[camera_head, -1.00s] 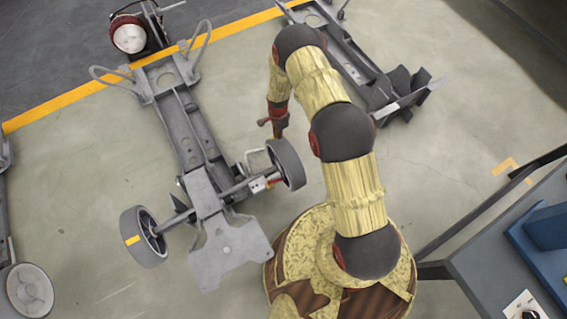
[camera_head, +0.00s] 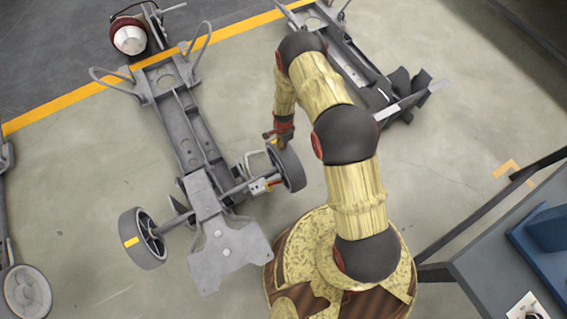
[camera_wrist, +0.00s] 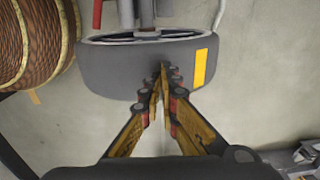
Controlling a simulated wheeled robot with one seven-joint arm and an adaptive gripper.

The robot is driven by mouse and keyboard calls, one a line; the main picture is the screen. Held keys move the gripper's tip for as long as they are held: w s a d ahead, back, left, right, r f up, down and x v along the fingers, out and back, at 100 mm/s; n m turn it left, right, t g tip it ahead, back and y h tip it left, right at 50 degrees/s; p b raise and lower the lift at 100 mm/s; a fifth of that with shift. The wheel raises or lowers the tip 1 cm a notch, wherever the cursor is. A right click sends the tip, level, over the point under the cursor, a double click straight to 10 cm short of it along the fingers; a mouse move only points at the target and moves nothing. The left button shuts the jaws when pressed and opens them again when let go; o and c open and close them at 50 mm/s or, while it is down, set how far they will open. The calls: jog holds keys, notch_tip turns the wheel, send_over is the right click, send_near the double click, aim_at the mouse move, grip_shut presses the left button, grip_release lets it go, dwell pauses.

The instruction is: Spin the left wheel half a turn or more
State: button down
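The grey chassis (camera_head: 205,190) carries a dark wheel at each end of its near axle. One wheel (camera_head: 145,237) is at picture left, with a yellow mark on its tread. The other wheel (camera_head: 290,167) is at picture right, nearer my arm. My gripper (camera_head: 275,137) is at the upper end of that right-hand wheel. In the wrist view this wheel (camera_wrist: 120,66) shows its dark tread and a yellow mark. My gripper's fingertips (camera_wrist: 166,75) are together with nothing visible between them, in front of the tread. Whether they touch it I cannot tell.
A second chassis (camera_head: 350,60) lies at the upper right. A blue-grey bench (camera_head: 490,240) stands at the lower right. A red and white round part (camera_head: 130,37) sits at the upper left. Open floor (camera_head: 440,140) lies right of my arm.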

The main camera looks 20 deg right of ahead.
jog(key=s+d+r+p, duration=0.1)
jog(key=s+p, duration=0.1)
jog(key=s, duration=0.5)
jog(key=s+d+r+p, duration=0.2)
jog(key=s+p, duration=0.1)
jog(key=s, duration=0.5)
jog(key=shift+r, duration=0.1)
